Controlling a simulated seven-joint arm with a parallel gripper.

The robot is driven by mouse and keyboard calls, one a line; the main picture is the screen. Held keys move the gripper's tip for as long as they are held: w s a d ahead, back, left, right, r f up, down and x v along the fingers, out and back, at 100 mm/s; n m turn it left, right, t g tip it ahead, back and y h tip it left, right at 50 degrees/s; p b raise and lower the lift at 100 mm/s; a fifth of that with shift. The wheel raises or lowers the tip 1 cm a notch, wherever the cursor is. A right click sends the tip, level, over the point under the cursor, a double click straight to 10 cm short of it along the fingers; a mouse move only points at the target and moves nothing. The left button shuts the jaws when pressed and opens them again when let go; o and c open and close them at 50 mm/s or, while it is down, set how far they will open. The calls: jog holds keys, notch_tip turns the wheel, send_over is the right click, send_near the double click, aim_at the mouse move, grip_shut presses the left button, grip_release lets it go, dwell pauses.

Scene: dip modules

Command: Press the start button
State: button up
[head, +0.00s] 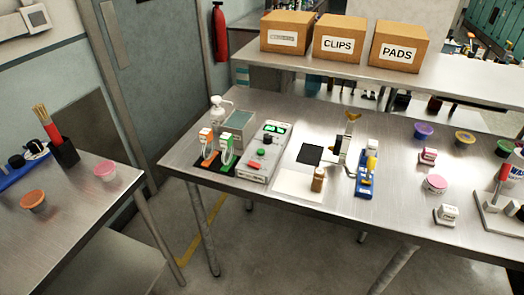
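A light grey control unit (251,173) sits on the metal table, left of the table's middle. It has a lit green display (274,128) at its far end. Any labels on the buttons are too small to read, so I cannot tell which one is marked start. My gripper is not in view.
Orange and green clip-like tools (226,150) and a white bottle (216,113) stand left of the unit. To its right are a white sheet (293,184), a small brown bottle (318,180) and a blue-based fixture (365,186). Cardboard boxes (337,39) stand on the shelf behind.

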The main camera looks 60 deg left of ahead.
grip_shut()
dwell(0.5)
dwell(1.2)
